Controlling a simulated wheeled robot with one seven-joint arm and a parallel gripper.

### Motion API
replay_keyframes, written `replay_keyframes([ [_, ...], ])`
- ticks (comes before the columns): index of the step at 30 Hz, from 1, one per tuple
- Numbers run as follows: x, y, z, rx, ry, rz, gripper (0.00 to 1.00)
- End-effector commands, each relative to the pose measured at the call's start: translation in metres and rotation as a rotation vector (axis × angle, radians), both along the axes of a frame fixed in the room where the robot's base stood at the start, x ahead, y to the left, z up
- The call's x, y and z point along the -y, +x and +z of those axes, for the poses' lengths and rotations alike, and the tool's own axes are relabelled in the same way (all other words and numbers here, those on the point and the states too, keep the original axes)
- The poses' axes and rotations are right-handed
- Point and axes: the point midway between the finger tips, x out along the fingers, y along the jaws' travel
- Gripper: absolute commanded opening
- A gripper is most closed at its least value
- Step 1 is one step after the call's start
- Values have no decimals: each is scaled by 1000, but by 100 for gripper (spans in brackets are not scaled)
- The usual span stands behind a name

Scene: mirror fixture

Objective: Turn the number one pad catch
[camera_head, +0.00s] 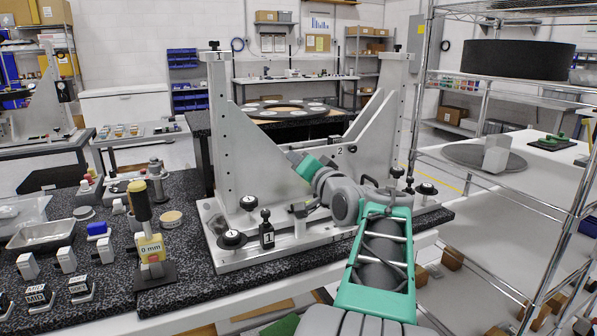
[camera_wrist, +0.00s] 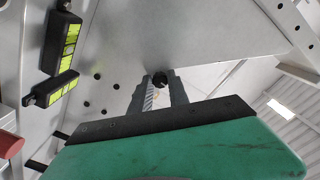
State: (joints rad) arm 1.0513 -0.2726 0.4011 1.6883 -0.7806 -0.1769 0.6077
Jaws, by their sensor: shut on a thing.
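The grey metal mirror fixture (camera_head: 236,150) stands on the dark speckled table, with two uprights and a low cross plate between them. A "1" shows at the top of the left upright and a "2" on the cross plate. My gripper (camera_head: 296,157) reaches in between the uprights, close to the left one. In the wrist view, my gripper (camera_wrist: 160,85) is shut on a small dark round catch (camera_wrist: 160,78) beside a grey plate. I cannot read a number on this catch. In the head view it is hidden behind my gripper.
Two black blocks with yellow-green labels (camera_wrist: 62,45) are on the left in the wrist view. A yellow gauge marked "0 mm" (camera_head: 151,248) and a metal tray (camera_head: 40,235) stand left of the fixture. A wire shelf (camera_head: 480,190) is close on the right.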

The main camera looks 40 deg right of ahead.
Motion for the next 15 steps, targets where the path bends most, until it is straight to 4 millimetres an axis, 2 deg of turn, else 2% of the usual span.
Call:
replay_keyframes([
  [15, 0, 0, -1, -13, -37, 1, 0],
])
